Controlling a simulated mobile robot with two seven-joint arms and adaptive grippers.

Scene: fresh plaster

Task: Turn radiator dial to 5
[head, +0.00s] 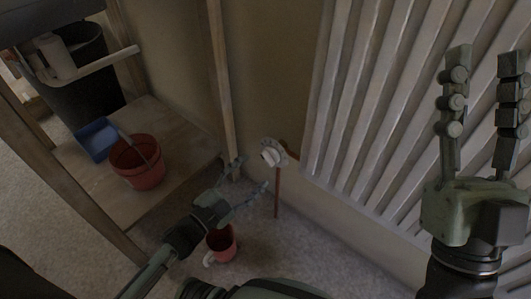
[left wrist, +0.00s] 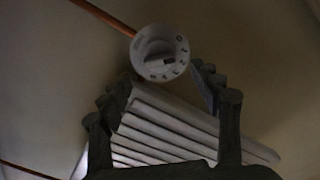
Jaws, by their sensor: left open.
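The white radiator dial (head: 270,153) sits at the lower left corner of the ribbed radiator (head: 350,110), on a copper pipe. My left gripper (head: 250,178) is open and empty, just below and left of the dial in the head view. In the left wrist view its fingers (left wrist: 163,75) spread below and to either side of the dial, apart from it. My right gripper (head: 487,58) is open and empty in front of the radiator.
A red bucket (head: 138,163) and a blue tray (head: 97,138) stand on a wooden board at left. A red mug-like cup (head: 221,243) is on the floor below my left arm. A wooden post (head: 220,80) rises left of the dial.

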